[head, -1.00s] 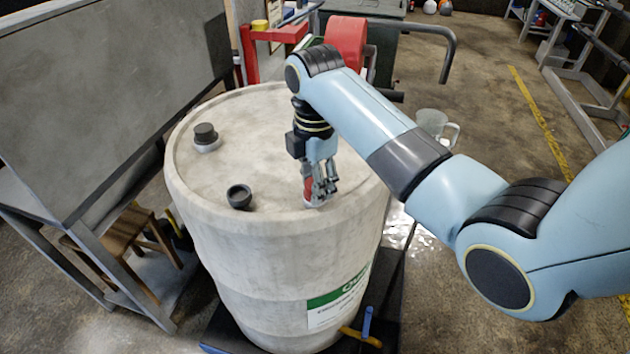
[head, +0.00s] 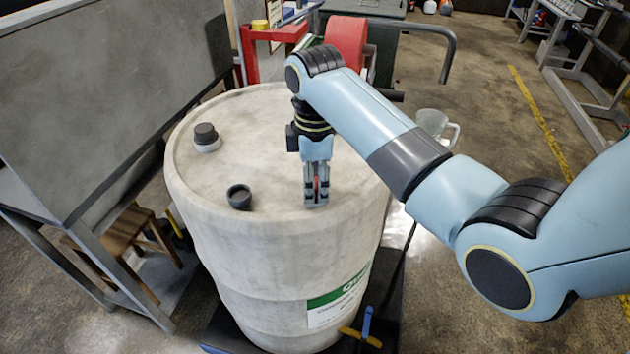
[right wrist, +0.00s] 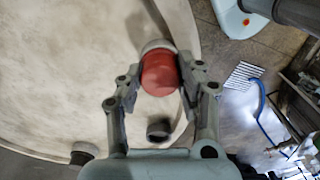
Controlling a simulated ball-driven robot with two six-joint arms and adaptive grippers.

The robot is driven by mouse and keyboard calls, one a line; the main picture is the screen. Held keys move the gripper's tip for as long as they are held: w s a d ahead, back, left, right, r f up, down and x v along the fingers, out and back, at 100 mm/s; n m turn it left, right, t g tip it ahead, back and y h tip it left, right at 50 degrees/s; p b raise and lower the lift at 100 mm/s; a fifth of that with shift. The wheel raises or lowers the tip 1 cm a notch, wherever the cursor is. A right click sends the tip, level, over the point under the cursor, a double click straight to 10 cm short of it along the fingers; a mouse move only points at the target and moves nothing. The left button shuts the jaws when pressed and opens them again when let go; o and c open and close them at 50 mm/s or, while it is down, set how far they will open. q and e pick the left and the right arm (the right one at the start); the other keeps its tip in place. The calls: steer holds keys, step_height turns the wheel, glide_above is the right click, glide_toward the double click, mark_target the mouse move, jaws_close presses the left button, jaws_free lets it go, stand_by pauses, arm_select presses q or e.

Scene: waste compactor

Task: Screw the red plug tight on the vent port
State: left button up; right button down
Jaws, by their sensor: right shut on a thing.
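The red plug (right wrist: 160,73) is between the fingers of my right gripper (right wrist: 160,85) in the right wrist view. It sits at the pale vent port (right wrist: 157,45) near the drum's edge; how far it is threaded I cannot tell. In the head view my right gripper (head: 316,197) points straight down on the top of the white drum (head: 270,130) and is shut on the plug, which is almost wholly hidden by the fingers. My left gripper is not in view.
A dark cap (head: 206,137) on a pale collar and a black open-topped cap (head: 239,197) stand on the drum's top. A grey panel (head: 100,100) is at the left. A clear jug (head: 436,124) stands behind the drum at right.

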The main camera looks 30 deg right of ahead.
steer(key=m, duration=0.4)
steer(key=shift+m, duration=0.4)
steer(key=m, duration=0.3)
steer(key=shift+m, duration=1)
steer(key=m, duration=0.5)
steer(key=c, duration=0.8)
jaws_free()
steer(key=shift+o, duration=0.2)
